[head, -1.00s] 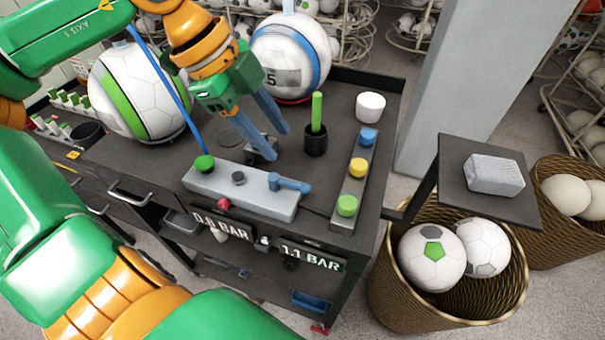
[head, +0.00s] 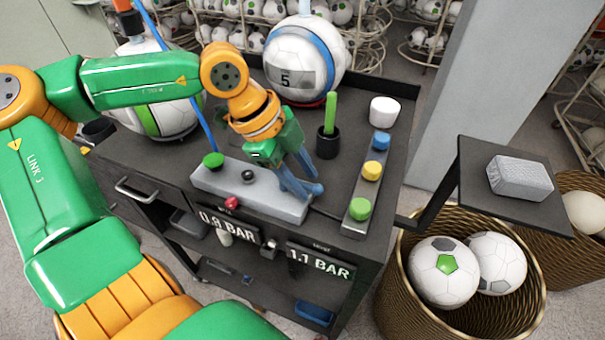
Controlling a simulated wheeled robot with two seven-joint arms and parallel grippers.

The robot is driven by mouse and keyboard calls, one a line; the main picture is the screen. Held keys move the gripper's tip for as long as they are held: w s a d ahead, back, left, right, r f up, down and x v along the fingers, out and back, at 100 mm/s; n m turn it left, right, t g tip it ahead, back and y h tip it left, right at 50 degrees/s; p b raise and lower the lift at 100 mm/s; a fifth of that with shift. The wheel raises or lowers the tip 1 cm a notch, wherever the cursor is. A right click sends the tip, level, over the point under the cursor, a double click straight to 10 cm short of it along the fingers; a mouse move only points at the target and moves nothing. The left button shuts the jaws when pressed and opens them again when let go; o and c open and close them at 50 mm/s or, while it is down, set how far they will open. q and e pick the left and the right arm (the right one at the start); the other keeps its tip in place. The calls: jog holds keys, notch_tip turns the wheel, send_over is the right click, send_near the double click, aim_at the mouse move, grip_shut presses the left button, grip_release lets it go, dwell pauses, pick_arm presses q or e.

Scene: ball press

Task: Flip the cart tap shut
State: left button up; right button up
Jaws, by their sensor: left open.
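The cart tap is a blue lever (head: 316,189) on top of the grey manifold block (head: 240,190), at the block's right end. My left gripper (head: 307,184) points down at this end of the block, with its blue-grey fingers at the lever. The fingers are open and cover part of the tap, so its exact angle and any contact are hard to tell. My right gripper is not in view.
On the block are a green knob (head: 213,160) and a red knob (head: 232,202). To the right stand a button strip (head: 356,228), a black cup (head: 328,142) with a green stick, and a white cup (head: 384,110). A ball (head: 296,60) stands behind.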

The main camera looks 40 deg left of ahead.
pick_arm(q)
grip_shut()
jog(key=shift+a, duration=0.1)
dwell(1.1)
